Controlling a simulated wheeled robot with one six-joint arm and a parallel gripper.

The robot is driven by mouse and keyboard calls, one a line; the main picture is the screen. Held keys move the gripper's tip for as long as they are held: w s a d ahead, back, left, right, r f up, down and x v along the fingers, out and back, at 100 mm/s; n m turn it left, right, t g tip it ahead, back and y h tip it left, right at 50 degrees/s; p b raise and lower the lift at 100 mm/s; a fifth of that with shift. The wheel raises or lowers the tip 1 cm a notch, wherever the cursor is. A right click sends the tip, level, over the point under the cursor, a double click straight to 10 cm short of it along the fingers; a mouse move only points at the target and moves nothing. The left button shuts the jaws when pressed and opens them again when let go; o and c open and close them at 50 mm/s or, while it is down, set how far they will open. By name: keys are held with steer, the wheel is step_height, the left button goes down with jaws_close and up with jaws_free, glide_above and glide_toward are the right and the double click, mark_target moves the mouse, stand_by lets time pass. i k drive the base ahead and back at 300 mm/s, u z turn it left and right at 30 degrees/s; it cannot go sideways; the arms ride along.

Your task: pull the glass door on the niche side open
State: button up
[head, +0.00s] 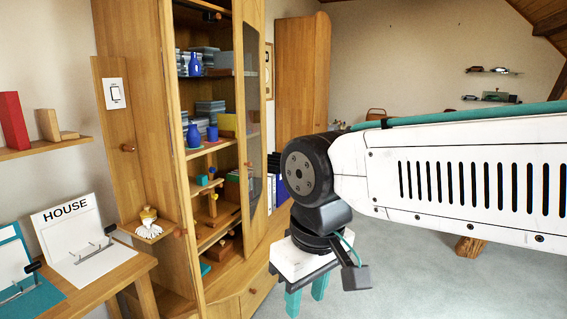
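The tall wooden cabinet (182,120) stands left of centre. Its right glass door (252,105) has dark glass in a wooden frame and a small knob. On the niche side, the left, a narrow upright strip (186,200) with an orange knob (180,233) runs down the cabinet's front edge. It may be the niche-side door seen nearly edge-on; I cannot tell how far it stands open. The shelves beside it show without visible glass. My gripper (306,296) points down, right of the cabinet and apart from both doors. Its teal fingers are spread, with nothing seen between them.
The niche holds a small shelf with a figurine (148,220). A wooden table (125,270) with a HOUSE board (75,232) is at lower left. Open grey floor (430,270) lies right.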

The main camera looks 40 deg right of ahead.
mark_target(250, 12)
steer(key=z, duration=0.15)
steer(key=i, duration=0.95)
steer(key=u, duration=0.3)
